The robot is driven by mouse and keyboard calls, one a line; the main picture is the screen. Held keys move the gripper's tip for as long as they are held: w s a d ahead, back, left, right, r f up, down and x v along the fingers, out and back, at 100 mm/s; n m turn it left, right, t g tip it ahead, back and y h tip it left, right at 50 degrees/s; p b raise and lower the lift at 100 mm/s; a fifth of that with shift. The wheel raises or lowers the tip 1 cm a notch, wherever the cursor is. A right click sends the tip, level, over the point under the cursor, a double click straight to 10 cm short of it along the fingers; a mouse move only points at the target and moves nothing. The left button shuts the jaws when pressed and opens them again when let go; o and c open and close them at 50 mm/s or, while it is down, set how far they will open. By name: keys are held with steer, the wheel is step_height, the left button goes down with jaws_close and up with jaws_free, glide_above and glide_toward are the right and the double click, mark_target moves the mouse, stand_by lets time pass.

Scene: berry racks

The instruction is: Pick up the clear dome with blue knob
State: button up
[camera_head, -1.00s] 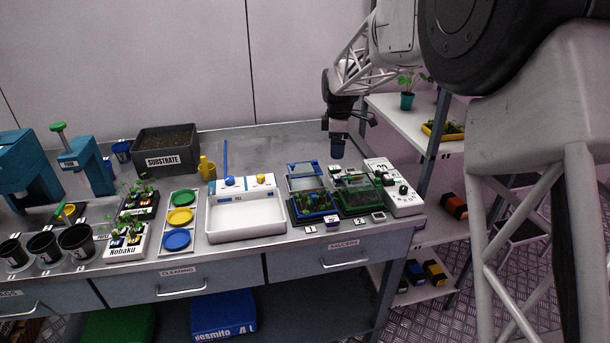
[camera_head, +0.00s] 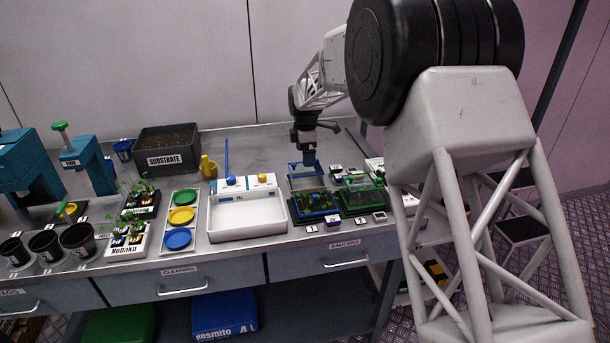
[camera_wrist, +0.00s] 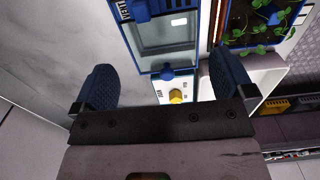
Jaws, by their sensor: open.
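A clear panel-like cover with a blue rim (camera_head: 306,183), which looks like the clear dome, stands behind the blue planted tray (camera_head: 317,205). My gripper (camera_head: 309,160) is above the cover's back edge, pointing down. Nothing is held. I cannot tell the remaining height.
A green-framed clear cover (camera_head: 361,196) stands to the right. A white basin (camera_head: 246,217) with blue and yellow knobs is left. In the wrist view leafy plants (camera_wrist: 262,32) are upper right. The bench (camera_head: 262,150) behind the basin is mostly clear.

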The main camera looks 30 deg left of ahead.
mark_target(305, 171)
steer(key=shift+f, duration=1.1)
steer(key=shift+f, duration=0.1)
steer(key=shift+s+f, duration=0.1)
steer(key=shift+f, duration=2.4)
steer(key=shift+c, duration=0.3)
steer(key=c, duration=0.6)
steer(key=shift+o, duration=0.2)
steer(key=shift+r, duration=0.1)
steer(key=shift+r, duration=4.95)
